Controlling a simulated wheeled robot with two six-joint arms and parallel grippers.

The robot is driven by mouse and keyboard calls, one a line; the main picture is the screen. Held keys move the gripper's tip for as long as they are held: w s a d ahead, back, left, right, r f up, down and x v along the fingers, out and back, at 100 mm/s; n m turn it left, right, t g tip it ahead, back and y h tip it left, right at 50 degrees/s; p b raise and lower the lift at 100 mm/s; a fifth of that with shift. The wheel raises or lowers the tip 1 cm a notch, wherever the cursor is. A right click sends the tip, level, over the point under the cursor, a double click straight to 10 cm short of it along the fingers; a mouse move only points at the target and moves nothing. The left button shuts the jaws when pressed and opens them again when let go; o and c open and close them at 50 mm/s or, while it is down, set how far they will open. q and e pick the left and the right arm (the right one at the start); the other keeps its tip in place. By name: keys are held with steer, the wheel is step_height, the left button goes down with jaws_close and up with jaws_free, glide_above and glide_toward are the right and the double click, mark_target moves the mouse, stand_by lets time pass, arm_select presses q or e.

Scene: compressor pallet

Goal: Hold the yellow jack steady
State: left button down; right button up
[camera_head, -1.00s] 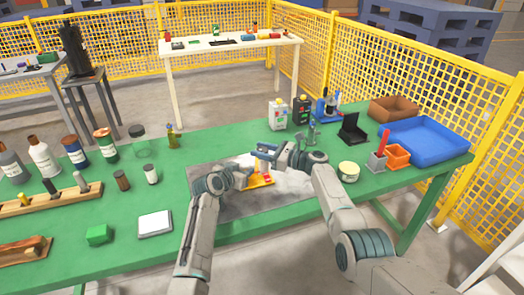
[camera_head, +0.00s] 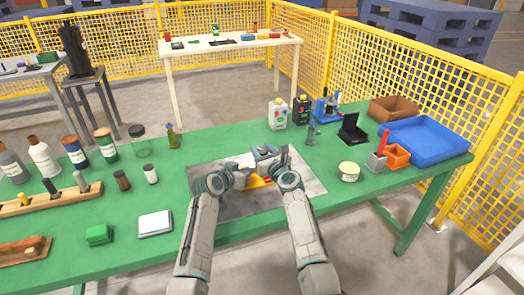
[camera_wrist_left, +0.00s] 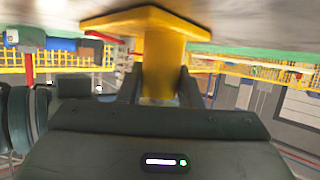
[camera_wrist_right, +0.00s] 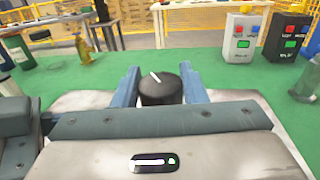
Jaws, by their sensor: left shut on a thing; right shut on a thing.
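The yellow jack (camera_head: 259,182) stands on the grey plate on the green table, mostly hidden by my grippers in the head view. In the left wrist view its yellow post (camera_wrist_left: 160,60) with a wide flat base is between the fingers. My left gripper (camera_head: 243,174) is shut on that post. My right gripper (camera_head: 265,154) is just above and beyond it, with its blue fingers on either side of a black round knob (camera_wrist_right: 160,90) bearing a white mark. It is shut on this knob. How the knob joins the jack is hidden.
The grey plate (camera_head: 225,208) lies under both grippers. A white and a black button box (camera_head: 302,111) stand behind. A white-lidded round tin (camera_head: 348,172) is right. A white pad (camera_head: 155,224) and a green block (camera_head: 99,234) lie left. A blue tray (camera_head: 425,150) is far right.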

mark_target(262, 149)
steer(key=shift+f+m+t+h, duration=0.3)
steer(key=shift+m+h, duration=0.3)
steer(key=shift+h, duration=0.3)
steer(key=shift+r+m+h, duration=0.1)
steer(key=shift+m+h, duration=0.2)
steer(key=shift+h, duration=0.2)
steer(key=o, duration=1)
steer(key=shift+r, duration=0.2)
step_height(262, 149, up, 10)
steer(key=shift+f, duration=0.15)
